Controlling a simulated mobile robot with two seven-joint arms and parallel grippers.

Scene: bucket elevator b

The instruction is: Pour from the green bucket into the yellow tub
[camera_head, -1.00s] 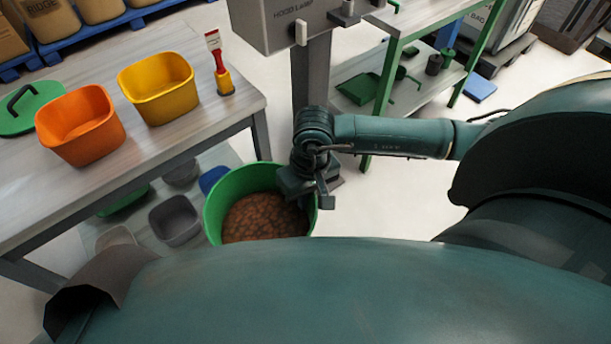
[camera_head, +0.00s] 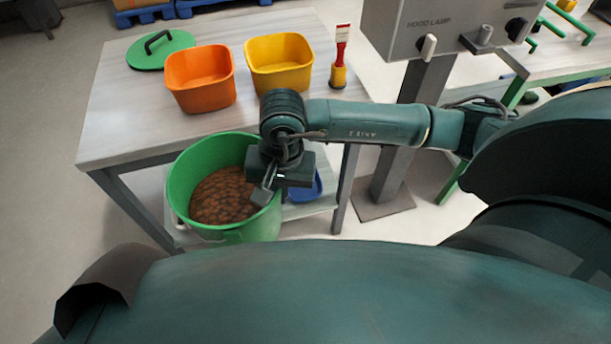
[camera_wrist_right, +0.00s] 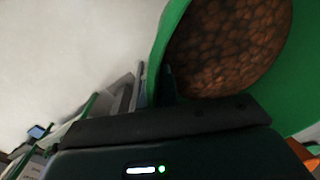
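The green bucket (camera_head: 240,232) is in front of the table's near edge, below tabletop height, with brown lumps (camera_head: 222,197) inside. It looks close to upright. My right gripper (camera_head: 267,190) is at the bucket's right rim and shut on it. In the right wrist view, the bucket's green wall (camera_wrist_right: 163,45) and the lumps (camera_wrist_right: 230,45) fill the upper right; the fingertips are mostly hidden. The yellow tub (camera_head: 279,80) stands on the table behind the bucket, farther back and to the right, and looks empty. My left gripper is not in view.
An orange tub (camera_head: 201,92) stands left of the yellow tub. A green lid (camera_head: 160,52) lies at the back left. A red-handled brush in a holder (camera_head: 338,75) stands right of the yellow tub. A hood lamp post (camera_head: 405,140) rises beyond the table's right end. The table's front left (camera_head: 125,120) is bare.

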